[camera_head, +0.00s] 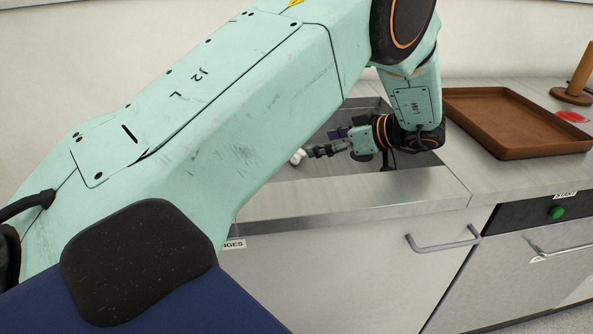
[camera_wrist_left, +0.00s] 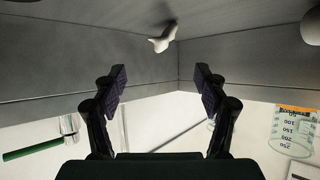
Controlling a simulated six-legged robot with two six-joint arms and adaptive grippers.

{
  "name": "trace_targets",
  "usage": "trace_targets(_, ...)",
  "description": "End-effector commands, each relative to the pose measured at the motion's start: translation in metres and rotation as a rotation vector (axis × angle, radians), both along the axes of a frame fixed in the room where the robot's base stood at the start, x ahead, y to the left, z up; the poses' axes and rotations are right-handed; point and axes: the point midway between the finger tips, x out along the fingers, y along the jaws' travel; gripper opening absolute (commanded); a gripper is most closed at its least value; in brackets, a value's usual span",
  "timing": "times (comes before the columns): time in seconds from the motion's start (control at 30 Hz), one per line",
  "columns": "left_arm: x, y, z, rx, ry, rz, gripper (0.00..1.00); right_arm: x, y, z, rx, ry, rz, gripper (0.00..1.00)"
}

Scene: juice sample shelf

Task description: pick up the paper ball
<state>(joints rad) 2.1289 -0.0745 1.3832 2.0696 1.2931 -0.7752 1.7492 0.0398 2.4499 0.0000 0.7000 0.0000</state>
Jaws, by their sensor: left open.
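A small white lumpy thing, which looks like the paper ball (camera_head: 297,157), lies in the grey sink (camera_head: 318,170), just left of my left gripper's tips in the head view. In the left wrist view the white ball (camera_wrist_left: 162,39) is on a grey surface, beyond the fingertips and near the middle between them. My left gripper (camera_head: 313,151) reaches down into the sink. In the left wrist view its dark fingers (camera_wrist_left: 160,90) are apart with nothing between them. My left arm hides much of the sink in the head view. My right gripper is not in view.
A brown tray (camera_head: 555,148) lies on the counter right of the sink, with a wooden stand (camera_head: 577,85) and a red item (camera_head: 571,116) behind. A beaker (camera_wrist_left: 292,130) and a green rod (camera_wrist_left: 32,149) show in the wrist view. A cut-off pale round thing (camera_wrist_left: 313,27) is at its edge.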

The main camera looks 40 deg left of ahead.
Motion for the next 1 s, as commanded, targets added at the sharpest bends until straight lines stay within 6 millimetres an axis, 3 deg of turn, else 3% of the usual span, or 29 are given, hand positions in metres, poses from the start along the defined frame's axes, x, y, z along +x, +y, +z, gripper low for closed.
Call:
trace_targets(0.03, 0.0, -0.001, -0.009, 0.0, -0.001, 0.0, 0.72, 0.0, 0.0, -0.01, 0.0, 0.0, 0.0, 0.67)
trace_targets(0.27, 0.0, 0.005, -0.017, -0.001, -0.002, 0.001, 0.72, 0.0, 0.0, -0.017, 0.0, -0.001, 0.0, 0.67)
trace_targets(0.8, -0.01, 0.062, -0.05, -0.002, -0.001, 0.002, 0.72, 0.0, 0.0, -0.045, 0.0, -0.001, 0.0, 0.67)
trace_targets(1.0, -0.01, 0.068, -0.052, 0.0, -0.001, 0.0, 0.72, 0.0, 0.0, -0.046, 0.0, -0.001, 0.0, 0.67)
